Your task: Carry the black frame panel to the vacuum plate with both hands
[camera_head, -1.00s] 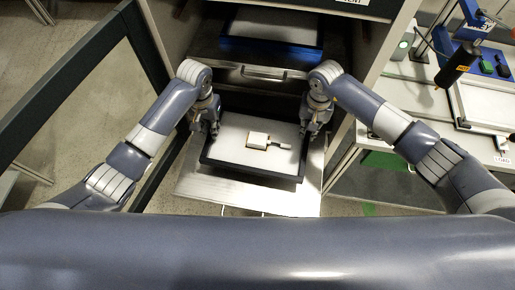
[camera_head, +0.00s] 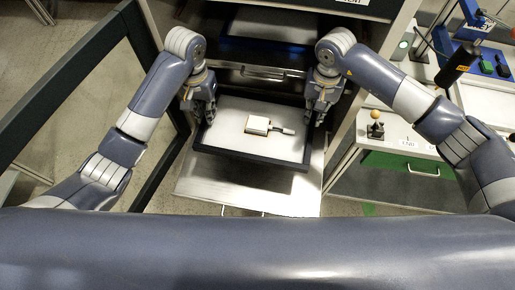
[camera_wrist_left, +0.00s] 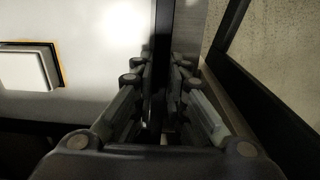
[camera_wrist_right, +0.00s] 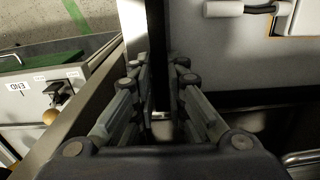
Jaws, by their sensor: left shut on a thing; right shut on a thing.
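The black frame panel (camera_head: 245,160) is a light plate with a black rim, with a small white-and-tan block with a grey end (camera_head: 262,126) lying on it. It is held above a pulled-out metal drawer shelf (camera_head: 240,193). My left gripper (camera_head: 209,120) is shut on its left rim, and the black rim (camera_wrist_left: 163,40) runs between the fingers in the left wrist view. My right gripper (camera_head: 312,120) is shut on the right rim, which also shows between the fingers in the right wrist view (camera_wrist_right: 157,30). I cannot identify the vacuum plate for certain.
Behind the panel is a dark cabinet with an upper drawer and metal handle (camera_head: 270,74). A black-framed glass door (camera_head: 95,62) stands open at left. At right is a white bench (camera_head: 395,128) with a labelled knob (camera_head: 375,125) and a blue device (camera_head: 478,22).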

